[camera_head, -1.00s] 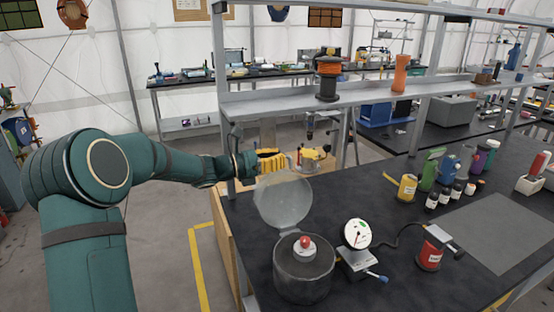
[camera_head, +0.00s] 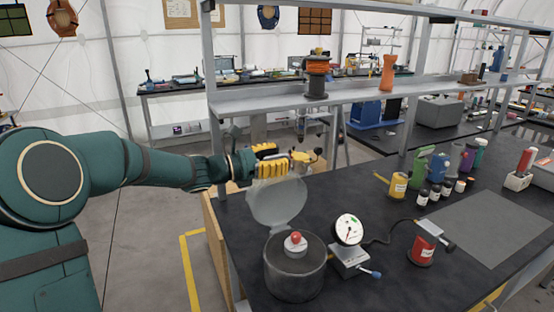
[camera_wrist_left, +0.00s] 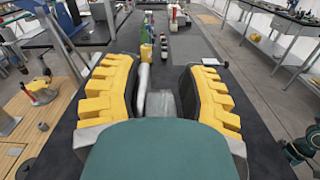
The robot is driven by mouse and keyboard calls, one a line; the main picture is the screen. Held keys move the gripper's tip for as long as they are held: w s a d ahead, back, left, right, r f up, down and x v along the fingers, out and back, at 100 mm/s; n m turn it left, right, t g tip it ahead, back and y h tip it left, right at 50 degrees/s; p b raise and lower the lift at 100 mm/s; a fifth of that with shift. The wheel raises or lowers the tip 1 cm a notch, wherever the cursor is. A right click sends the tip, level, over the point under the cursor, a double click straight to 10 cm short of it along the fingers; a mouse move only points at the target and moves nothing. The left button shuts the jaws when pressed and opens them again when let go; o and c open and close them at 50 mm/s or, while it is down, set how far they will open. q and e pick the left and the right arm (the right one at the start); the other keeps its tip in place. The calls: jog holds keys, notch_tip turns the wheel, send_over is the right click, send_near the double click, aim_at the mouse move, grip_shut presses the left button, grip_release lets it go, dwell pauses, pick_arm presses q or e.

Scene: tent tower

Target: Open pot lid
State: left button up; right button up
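The grey metal pot (camera_head: 295,275) stands on the near left of the black bench. Its lid (camera_head: 278,205) is tilted up, standing steeply at the pot's back left rim. A red-topped piece (camera_head: 296,240) shows at the pot's mouth. My left gripper (camera_head: 274,167), with yellow finger pads, is at the lid's upper edge; I cannot tell in the head view whether it touches it. In the left wrist view my left gripper's fingers (camera_wrist_left: 158,92) are spread wide, with no object clamped between them.
A dial gauge (camera_head: 349,232) stands right of the pot. A red can (camera_head: 422,250) and several bottles (camera_head: 438,168) stand farther right. A grey mat (camera_head: 490,225) leaves open room. The raised shelf (camera_head: 350,97) and its upright post (camera_head: 214,130) are close behind my left arm.

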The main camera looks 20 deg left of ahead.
pick_arm(q)
jog(key=shift+a+f, duration=0.1)
jog(key=shift+s+a, duration=0.15)
jog(key=v, duration=1.1)
jog(key=shift+s+a, duration=0.2)
